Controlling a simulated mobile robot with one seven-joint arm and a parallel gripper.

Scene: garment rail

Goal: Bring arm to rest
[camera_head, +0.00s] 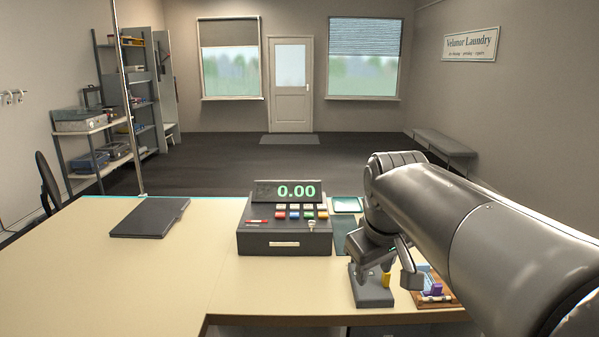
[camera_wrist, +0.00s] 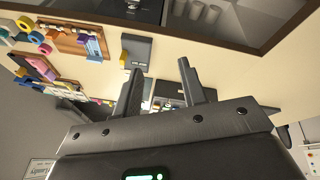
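My gripper (camera_head: 389,266) hangs over the right part of the counter (camera_head: 130,285) in the head view, with the arm reaching in from the right edge. In the wrist view my gripper (camera_wrist: 159,68) shows two dark fingers set well apart, with nothing held between them. A small grey stand (camera_head: 372,292) with a yellow piece is just below the gripper in the head view. I cannot tell how far the fingers are above it.
The cash register (camera_head: 284,228) reads 0.00 left of my arm. A dark flat folder (camera_head: 150,217) lies farther left. A wooden board (camera_head: 437,297) with coloured pieces lies by the stand, partly behind the arm. The counter's left front is clear.

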